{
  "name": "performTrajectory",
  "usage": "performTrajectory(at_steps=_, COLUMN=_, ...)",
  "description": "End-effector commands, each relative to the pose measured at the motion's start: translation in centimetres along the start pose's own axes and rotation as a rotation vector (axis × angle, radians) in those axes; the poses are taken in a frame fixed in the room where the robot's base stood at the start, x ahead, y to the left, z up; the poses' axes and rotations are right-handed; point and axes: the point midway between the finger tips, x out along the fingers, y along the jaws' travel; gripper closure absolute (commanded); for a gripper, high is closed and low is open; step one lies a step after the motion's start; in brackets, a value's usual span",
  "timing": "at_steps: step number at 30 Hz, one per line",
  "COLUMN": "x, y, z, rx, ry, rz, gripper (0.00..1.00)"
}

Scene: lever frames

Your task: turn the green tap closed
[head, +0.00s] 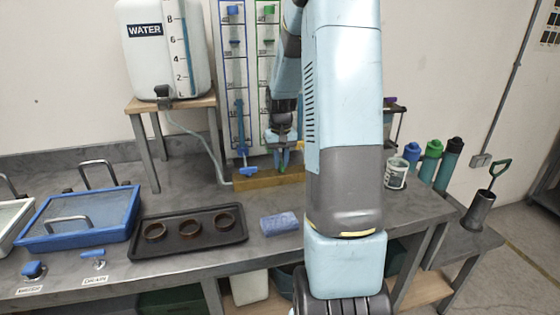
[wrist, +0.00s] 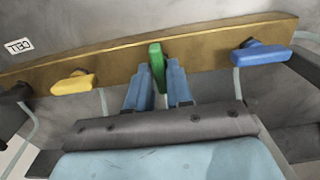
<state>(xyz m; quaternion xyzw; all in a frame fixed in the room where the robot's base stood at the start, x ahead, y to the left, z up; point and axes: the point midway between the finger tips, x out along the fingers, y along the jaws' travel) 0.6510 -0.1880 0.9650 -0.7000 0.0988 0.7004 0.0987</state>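The green tap's handle (wrist: 157,66) stands across the wooden rail (wrist: 110,58) in the wrist view. In the head view a small part of the green handle (head: 282,168) shows below my gripper (head: 284,150). In the wrist view the two blue fingers of my gripper (wrist: 159,86) lie on either side of the green handle, apart, with narrow gaps beside it. I cannot tell whether either finger touches it.
A yellow handle (wrist: 72,83) and a blue handle (wrist: 260,52) flank the green one, both lying roughly along the rail. Blue and green measuring columns (head: 234,80) stand behind.

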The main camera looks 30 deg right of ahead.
Motion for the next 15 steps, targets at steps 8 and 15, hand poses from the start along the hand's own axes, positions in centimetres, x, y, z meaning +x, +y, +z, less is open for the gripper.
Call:
performTrajectory(at_steps=8, x=-0.01, y=-0.04, z=0.00, rx=-0.001, ry=0.000, rz=0.000, gripper=1.00)
performTrajectory(at_steps=15, x=-0.02, y=-0.25, z=0.03, rx=0.002, ry=0.000, rz=0.000, gripper=1.00)
